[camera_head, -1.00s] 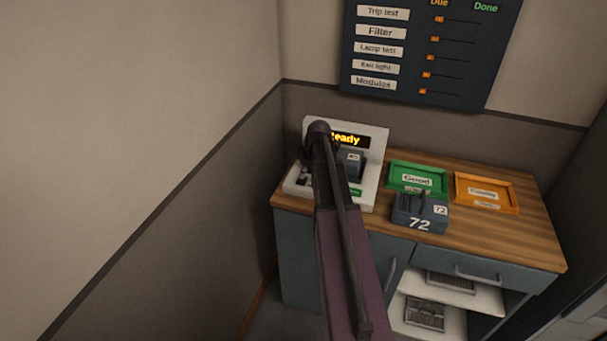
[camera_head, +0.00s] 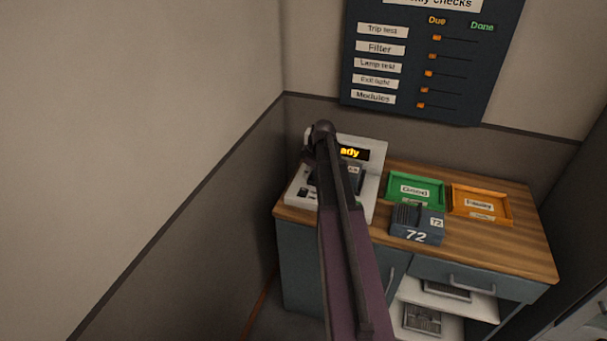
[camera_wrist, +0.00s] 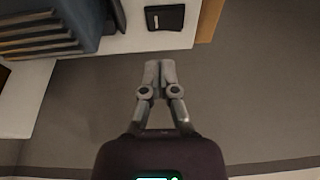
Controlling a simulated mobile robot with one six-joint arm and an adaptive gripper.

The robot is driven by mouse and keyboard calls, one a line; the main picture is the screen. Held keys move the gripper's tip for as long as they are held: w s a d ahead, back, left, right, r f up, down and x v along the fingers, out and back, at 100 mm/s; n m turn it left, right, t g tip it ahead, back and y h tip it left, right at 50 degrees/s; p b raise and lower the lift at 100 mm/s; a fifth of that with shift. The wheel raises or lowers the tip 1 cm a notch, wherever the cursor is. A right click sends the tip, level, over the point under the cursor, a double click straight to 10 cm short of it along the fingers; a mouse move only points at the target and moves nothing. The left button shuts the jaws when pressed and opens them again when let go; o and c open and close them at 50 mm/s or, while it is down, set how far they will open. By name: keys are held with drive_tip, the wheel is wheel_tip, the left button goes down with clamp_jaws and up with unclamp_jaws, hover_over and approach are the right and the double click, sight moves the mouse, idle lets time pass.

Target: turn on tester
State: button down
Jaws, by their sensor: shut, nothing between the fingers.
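The tester (camera_head: 368,190) is a white unit with a sloped front and an upright back panel, at the left end of the bench. Its display (camera_head: 353,153) glows yellow; "ady" shows and my arm covers the rest. A dark module (camera_head: 352,180) sits in it, and its ridged body (camera_wrist: 45,32) shows at upper left in the wrist view. A black switch-like part (camera_wrist: 165,17) lies on the white casing (camera_wrist: 122,40) in the wrist view. My gripper (camera_wrist: 161,66) is shut and empty, just below that part in the picture, apparently apart from it.
A dark module marked 72 (camera_head: 417,224) stands on the wooden bench (camera_head: 490,250), in front of a green tray (camera_head: 414,204) and an orange tray (camera_head: 481,217). A checks board (camera_head: 430,60) hangs on the wall above. A wall is close on the left.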

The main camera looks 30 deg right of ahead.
wheel_tip(320, 180, up, 8)
drive_tip(key=d+p, duration=0.2)
drive_tip(key=p, duration=0.5)
drive_tip(key=shift+s+d, duration=0.3)
drive_tip(key=shift+s, duration=0.15)
drive_tip(key=shift+f, duration=0.1)
drive_tip(key=s+a+m+g, duration=0.1)
drive_tip(key=s+a, duration=0.3)
drive_tip(key=a, duration=0.7)
drive_tip(key=s+a+m+h, duration=0.1)
drive_tip(key=s+a+m, duration=0.3)
drive_tip(key=a, duration=0.8)
drive_tip(key=s+a+m+g+h, duration=0.1)
drive_tip(key=s+a+m, duration=0.1)
drive_tip(key=s+a, duration=0.4)
drive_tip(key=a, duration=0.5)
drive_tip(key=shift+s+a+f+g, duration=0.15)
drive_tip(key=shift+a+f+g, duration=0.15)
drive_tip(key=shift+a+f, duration=0.1)
drive_tip(key=shift+d, duration=0.1)
drive_tip(key=shift+d+m, duration=0.1)
drive_tip(key=shift+m, duration=0.2)
